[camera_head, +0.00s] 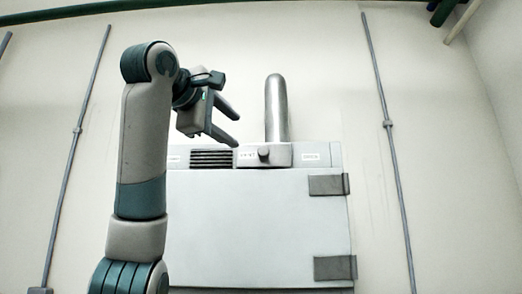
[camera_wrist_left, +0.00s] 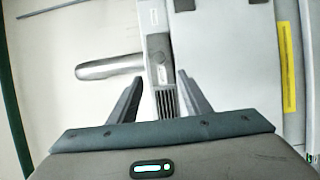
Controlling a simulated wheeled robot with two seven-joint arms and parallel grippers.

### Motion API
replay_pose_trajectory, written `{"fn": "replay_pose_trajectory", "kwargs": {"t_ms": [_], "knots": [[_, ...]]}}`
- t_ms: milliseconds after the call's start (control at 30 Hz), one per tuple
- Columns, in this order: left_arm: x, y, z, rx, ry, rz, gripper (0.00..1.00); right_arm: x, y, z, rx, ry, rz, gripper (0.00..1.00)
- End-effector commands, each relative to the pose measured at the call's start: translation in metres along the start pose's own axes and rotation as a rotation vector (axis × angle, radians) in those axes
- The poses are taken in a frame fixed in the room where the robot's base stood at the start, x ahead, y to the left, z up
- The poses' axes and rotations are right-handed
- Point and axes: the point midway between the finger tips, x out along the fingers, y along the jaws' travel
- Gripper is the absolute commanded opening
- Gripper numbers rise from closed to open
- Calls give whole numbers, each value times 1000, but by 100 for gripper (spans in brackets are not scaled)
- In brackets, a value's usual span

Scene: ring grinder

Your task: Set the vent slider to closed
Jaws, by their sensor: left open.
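The vent slider (camera_head: 280,154) is a light plate with a dark round knob (camera_head: 264,153), on the strip along the top of a pale cabinet. The dark slats of the vent (camera_head: 211,158) show uncovered just left of it. My left gripper (camera_head: 237,130) is open and empty, its fingers pointing right, above the slats and up-left of the knob. In the left wrist view the slider (camera_wrist_left: 158,60) lies just beyond the fingertips of the gripper (camera_wrist_left: 159,79), and the slats (camera_wrist_left: 166,103) show between the fingers. No contact is visible. My right gripper is not in view.
A metal pipe (camera_head: 276,108) rises behind the slider. The cabinet door (camera_head: 250,225) has dark hinges (camera_head: 329,184) on its right. Small labels sit at both ends of the strip, too blurred to read. Thin conduits run up the wall on either side.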

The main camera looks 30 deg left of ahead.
Motion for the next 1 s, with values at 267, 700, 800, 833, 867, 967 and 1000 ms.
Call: {"fn": "replay_pose_trajectory", "kwargs": {"t_ms": [267,700,800,833,867,967,1000], "knots": [[32,4,-1,-1,2,-2,44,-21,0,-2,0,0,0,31],[111,5,-1,1,1,-2,44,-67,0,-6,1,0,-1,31],[128,5,0,0,0,-2,44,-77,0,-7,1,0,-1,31],[132,5,0,0,0,-2,44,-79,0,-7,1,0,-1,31],[137,4,0,0,0,-2,44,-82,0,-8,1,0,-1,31],[149,4,-1,0,1,-1,44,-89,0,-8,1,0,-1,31],[153,4,-1,0,1,-1,44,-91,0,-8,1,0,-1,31]]}}
